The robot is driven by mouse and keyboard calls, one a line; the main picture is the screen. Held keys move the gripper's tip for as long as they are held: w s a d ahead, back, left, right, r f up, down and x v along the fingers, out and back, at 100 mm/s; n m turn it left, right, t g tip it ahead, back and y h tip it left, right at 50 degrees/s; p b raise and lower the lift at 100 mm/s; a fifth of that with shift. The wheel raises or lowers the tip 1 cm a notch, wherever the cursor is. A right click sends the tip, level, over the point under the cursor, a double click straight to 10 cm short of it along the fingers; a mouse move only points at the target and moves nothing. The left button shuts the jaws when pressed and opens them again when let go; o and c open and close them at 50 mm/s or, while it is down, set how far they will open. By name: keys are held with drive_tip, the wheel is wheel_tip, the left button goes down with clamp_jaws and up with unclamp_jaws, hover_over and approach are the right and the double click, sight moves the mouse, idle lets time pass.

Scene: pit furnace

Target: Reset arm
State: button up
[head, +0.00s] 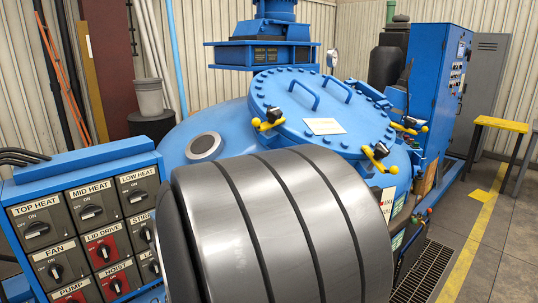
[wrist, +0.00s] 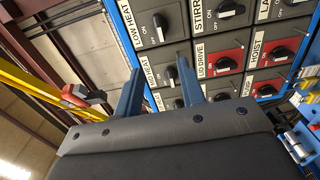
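My gripper (wrist: 160,68) shows in the wrist view as two blue-grey fingers standing apart with nothing held between them. It is open. Beyond the fingers, the switch panel (wrist: 203,43) appears tilted, and the fingers overlap part of its MID HEAT area. I cannot tell whether they touch it. In the head view the gripper is out of sight. A large grey banded cylinder, which seems to be my own arm, fills the lower middle there and hides part of the furnace. The switch panel (head: 75,172) stands at lower left, with black rotary knobs on grey and red plates.
The blue furnace (head: 235,122) has its round lid (head: 325,108) seated, with yellow-ended clamps around it. A blue cabinet (head: 440,85) and a yellow-topped stand (head: 500,124) are at right. A grey bucket (head: 149,97) is at back left. Open floor lies at lower right.

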sight(137, 199)
drive_tip(key=x, duration=1.5)
drive_tip(key=shift+w+a, duration=0.3)
